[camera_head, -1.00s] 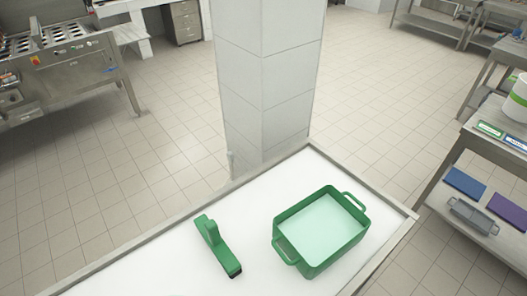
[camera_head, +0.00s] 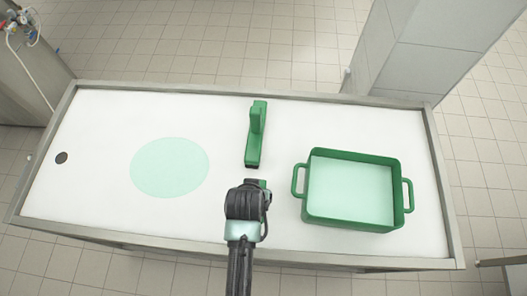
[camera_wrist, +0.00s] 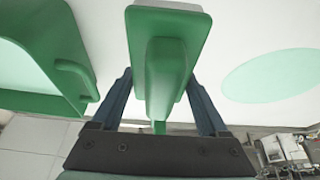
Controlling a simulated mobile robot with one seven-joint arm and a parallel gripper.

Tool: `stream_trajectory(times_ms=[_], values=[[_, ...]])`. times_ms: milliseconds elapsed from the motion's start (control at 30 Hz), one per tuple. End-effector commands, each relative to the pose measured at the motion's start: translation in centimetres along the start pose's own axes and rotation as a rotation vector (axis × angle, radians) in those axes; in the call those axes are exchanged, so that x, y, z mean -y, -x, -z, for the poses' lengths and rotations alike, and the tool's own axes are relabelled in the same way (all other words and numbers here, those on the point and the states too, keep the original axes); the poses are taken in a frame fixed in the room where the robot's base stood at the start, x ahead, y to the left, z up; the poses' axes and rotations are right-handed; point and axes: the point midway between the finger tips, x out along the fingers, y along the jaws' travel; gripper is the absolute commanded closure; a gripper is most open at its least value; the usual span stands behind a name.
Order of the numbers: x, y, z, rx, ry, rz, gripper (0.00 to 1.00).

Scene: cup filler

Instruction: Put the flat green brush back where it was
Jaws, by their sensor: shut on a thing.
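My gripper (camera_wrist: 162,82) is shut on a green brush (camera_wrist: 172,22) in the wrist view. The brush has a flat, pale-edged block and a rounded handle between the two dark fingers. Whether the held brush touches the table is unclear.
A green two-handled tub (camera_head: 312,214) stands to the right on the white table (camera_head: 100,195). A flat pale green disc (camera_head: 169,167) is left of my gripper. A small black round spot (camera_head: 61,157) is at far left. A tiled pillar (camera_head: 425,45) rises behind the table.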

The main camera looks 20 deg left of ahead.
Motion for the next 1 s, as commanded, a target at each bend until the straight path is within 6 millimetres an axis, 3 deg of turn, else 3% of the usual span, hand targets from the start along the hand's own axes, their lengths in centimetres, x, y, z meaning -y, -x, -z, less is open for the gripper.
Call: stream_trajectory(times_ms=[533, 1000], values=[[0.0, -6.0, -2.4, -0.001, 0.0, 0.0, 0.75], [0.0, -6.9, -2.7, -0.002, -0.001, 0.0, 0.75]])
